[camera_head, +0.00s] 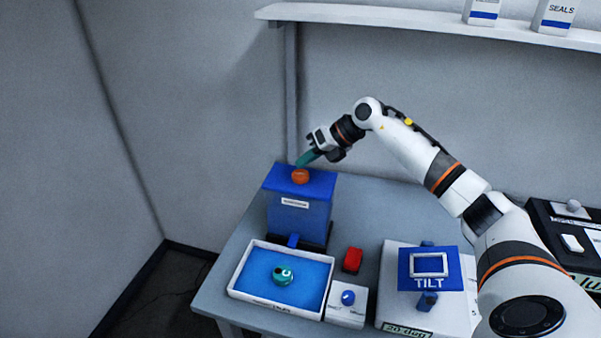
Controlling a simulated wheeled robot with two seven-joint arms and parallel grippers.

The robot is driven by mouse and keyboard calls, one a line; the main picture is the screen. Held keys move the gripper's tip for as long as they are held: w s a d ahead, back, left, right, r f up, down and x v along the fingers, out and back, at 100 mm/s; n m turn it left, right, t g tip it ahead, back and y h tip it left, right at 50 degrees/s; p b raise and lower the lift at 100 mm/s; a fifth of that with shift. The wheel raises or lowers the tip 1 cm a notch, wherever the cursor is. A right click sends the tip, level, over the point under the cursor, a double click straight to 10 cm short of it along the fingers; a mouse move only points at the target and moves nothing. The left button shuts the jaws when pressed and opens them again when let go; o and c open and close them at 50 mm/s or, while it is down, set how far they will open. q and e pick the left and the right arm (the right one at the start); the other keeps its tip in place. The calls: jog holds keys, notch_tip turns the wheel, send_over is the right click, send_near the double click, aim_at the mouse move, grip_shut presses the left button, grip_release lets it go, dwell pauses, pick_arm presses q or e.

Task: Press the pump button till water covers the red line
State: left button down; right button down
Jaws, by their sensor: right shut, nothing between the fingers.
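A blue box-shaped tank (300,215) with a small white label stands at the back left of the table. A round orange button (300,176) sits on its top. My right gripper (303,160) is shut and empty, with its teal fingertips just above and behind the button; I cannot tell whether they touch it. In front of the tank is a white-rimmed tray (236,283) with a blue inside and a round teal piece (283,275) in it. I cannot make out a red line or a water level. My left gripper is out of view.
A small white box with a blue knob (348,298) stands right of the tray, with a red block (352,260) behind it. Further right are a TILT stand (430,264) and a black case (560,235). A shelf (400,15) runs along the wall above.

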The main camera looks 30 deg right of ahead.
aim_at(306, 174)
jog(key=shift+r+p, duration=1.5)
jog(key=shift+r, duration=0.85)
jog(key=shift+f, duration=0.1)
